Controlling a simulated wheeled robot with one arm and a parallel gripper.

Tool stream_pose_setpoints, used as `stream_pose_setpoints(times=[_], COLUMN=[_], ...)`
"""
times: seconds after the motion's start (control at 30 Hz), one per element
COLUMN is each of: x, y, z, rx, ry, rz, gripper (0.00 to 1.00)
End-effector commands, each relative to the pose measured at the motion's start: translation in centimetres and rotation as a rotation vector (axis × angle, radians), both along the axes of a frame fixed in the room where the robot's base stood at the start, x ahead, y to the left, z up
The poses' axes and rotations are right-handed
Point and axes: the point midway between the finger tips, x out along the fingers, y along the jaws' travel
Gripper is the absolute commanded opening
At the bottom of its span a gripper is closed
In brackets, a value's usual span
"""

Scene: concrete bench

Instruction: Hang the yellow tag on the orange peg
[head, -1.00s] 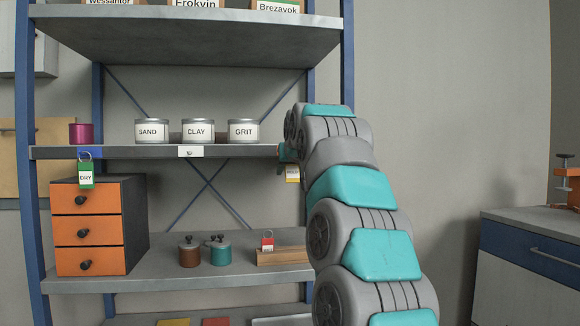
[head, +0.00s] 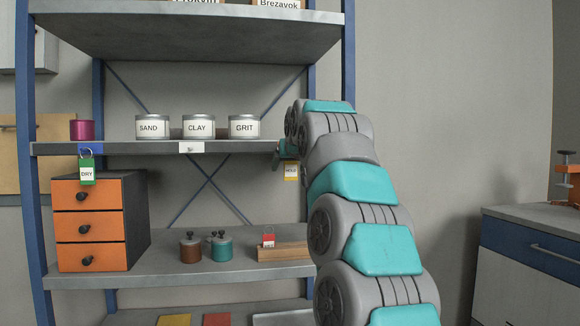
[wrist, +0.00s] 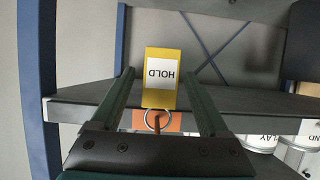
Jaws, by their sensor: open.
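The yellow tag (wrist: 163,100), with a white HOLD label and a metal ring (wrist: 156,119), appears upside down in the wrist view. Its ring lies over the orange peg (wrist: 172,123) at the shelf edge and looks to be around it. How far along the peg it sits is unclear. My gripper (wrist: 160,78) is open, with one finger on each side of the tag and a gap to both. In the head view the tag (head: 291,172) hangs upright below the middle shelf's edge, beside my arm. There the peg is hidden behind my arm.
The middle shelf (head: 240,147) carries SAND, CLAY and GRIT cans and a magenta cup (head: 82,130). A green DRY tag (head: 87,171) hangs from a blue plate at left. Below are an orange drawer box (head: 88,226), two small pots and a red tag (head: 269,240). Blue posts frame the shelves.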

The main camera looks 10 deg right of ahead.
Motion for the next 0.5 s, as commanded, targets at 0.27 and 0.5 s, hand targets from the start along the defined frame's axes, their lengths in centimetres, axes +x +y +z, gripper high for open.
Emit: stream_pose_setpoints(times=[0.27, 0.5], x=[-0.2, -1.8], y=[0.0, 0.0], z=[0.1, 0.8], rx=[0.0, 0.0], ry=[0.0, -0.002], rz=[0.0, 0.0], gripper=[0.78, 0.78])
